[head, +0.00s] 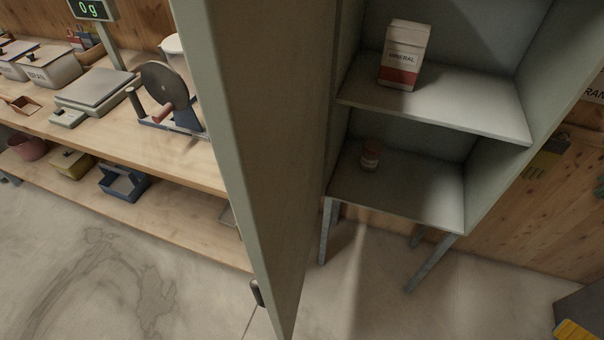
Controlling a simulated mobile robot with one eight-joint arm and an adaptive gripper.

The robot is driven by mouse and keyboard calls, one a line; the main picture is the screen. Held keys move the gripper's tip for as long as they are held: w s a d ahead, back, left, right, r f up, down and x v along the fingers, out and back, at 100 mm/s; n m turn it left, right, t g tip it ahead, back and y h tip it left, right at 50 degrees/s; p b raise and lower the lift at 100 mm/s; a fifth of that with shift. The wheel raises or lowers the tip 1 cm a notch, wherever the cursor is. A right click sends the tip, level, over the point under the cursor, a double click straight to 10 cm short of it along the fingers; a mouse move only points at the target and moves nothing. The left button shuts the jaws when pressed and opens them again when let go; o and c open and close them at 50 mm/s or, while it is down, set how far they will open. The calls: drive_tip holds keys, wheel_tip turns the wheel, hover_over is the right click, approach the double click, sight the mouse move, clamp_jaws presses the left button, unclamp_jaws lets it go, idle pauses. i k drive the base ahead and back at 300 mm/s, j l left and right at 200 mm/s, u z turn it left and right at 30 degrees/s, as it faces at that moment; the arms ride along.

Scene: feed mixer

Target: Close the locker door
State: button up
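The locker (532,140) stands at the right in the head view, a grey-green cabinet on metal legs with its inside showing. Its door (275,150) is wide open and swung toward me, with its wooden inner face to the right and a narrow grey-green edge to the left. A dark handle (257,293) shows low on the door's left side. My gripper is not in this view.
A mineral box (403,56) stands on the upper shelf and a small jar (370,157) on the lower one. At left, a workbench (180,160) holds a scale (95,90) and a hand-cranked grinder (165,95). The concrete floor (90,270) in front is clear.

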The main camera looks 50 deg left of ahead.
sight(259, 70)
drive_tip(key=k+j+u, duration=0.1)
drive_tip(key=u, duration=0.3)
drive_tip(key=k+j+u, duration=0.15)
drive_tip(key=u, duration=0.25)
drive_tip(key=k+j+u, duration=0.15)
drive_tip(key=u, duration=0.2)
drive_tip(key=k+j+u, duration=0.1)
drive_tip(key=j+u, duration=0.15)
drive_tip(key=u, duration=0.15)
drive_tip(key=k+j+u, duration=0.1)
drive_tip(key=k, duration=0.15)
